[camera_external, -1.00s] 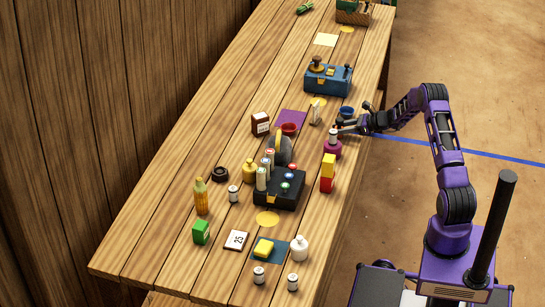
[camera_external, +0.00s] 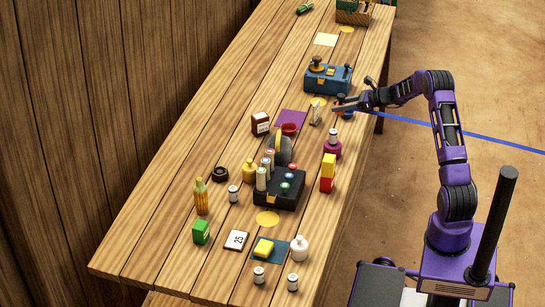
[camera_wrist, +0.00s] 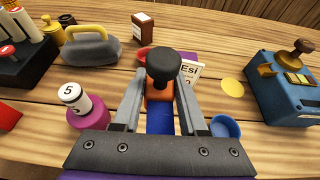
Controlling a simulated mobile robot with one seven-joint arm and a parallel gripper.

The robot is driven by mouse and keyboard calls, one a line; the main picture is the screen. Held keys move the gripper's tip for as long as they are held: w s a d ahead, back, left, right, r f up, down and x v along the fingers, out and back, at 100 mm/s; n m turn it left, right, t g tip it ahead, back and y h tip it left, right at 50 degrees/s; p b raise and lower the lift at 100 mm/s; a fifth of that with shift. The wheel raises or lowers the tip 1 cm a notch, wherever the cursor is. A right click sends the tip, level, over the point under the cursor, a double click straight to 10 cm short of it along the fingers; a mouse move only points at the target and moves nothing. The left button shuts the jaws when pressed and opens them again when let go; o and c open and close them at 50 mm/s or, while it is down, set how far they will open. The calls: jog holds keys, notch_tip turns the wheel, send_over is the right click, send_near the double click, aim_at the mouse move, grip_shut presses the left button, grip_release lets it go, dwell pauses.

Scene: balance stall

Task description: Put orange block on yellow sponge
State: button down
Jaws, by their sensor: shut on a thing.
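My gripper (camera_external: 345,106) is over the right side of the table, near the blue bowl. In the wrist view, my gripper (camera_wrist: 159,95) is shut on the orange block (camera_wrist: 157,96), with a black round knob (camera_wrist: 164,67) above it and a blue part (camera_wrist: 160,121) below it. I cannot tell whether these parts belong to the block. The block is not clear in the external view. The yellow sponge (camera_external: 263,247) lies on a dark blue mat (camera_external: 281,250) at the near end of the table, far from my gripper.
A blue bowl (camera_wrist: 225,127), a purple pot (camera_wrist: 85,113) and a blue machine (camera_wrist: 285,88) stand around my gripper. A yellow-and-red stack (camera_external: 327,173) and a black box (camera_external: 279,191) stand between it and the sponge. A white bottle (camera_external: 299,248) is beside the mat.

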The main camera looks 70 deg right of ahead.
notch_tip(320, 180, up, 8)
jog(key=shift+r, duration=0.1)
jog(key=w+a+n+g+y, duration=0.1)
jog(key=w+a+n+y, duration=0.15)
jog(key=w+a, duration=0.4)
jog(key=w+a+n+y, duration=0.2)
jog(key=w+a+y, duration=0.15)
jog(key=a, duration=0.65)
jog(key=n+g+y, duration=0.7)
jog(key=n+g, duration=0.6)
send_over(264, 246)
notch_tip(264, 246, down, 11)
jog(key=shift+f+b, duration=0.45)
jog(key=shift+f, duration=1.7)
